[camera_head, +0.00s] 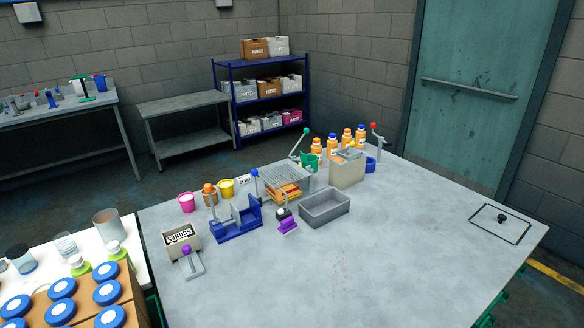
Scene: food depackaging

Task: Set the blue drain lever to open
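A lever with a blue ball knob (254,172) stands roughly upright on the table, left of a wire-topped rack (287,178) and behind a blue fixture (237,222). It is the only blue-knobbed lever I can make out on this table. It is small here, and I cannot tell whether it is set to open or closed. Its base is partly hidden behind the blue fixture. My gripper does not show in this view.
The grey table (400,230) is mostly bare at right and front. A grey tray (325,207), green-knobbed lever (306,131), red-knobbed lever (373,125) and orange bottles (333,147) stand nearby. Blue-lidded jars (62,289) fill the lower left. Shelves (262,92) stand behind.

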